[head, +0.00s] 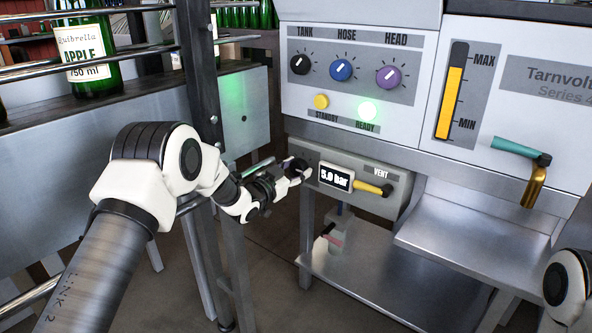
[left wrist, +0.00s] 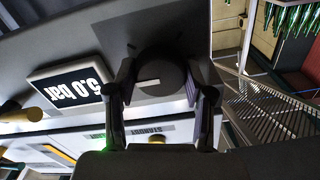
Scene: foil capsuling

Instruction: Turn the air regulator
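The air regulator is a dark round knob (left wrist: 160,72) with a white mark line, on the grey panel under the machine. In the left wrist view the fingers of my left gripper (left wrist: 160,92) stand on both sides of it, close against its rim, and seem shut on it. In the head view my left gripper (head: 287,172) reaches the panel's left end and partly hides the knob. The pressure display (head: 336,178) beside it reads 5.0 bar; it also shows upside down in the left wrist view (left wrist: 75,85). My right gripper is out of view.
A yellow vent lever (head: 373,188) sits right of the display. Above are the tank (head: 300,64), hose (head: 341,70) and head (head: 390,77) knobs and a lit green ready lamp (head: 367,110). A dark frame post stands left of my gripper. A steel shelf lies below.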

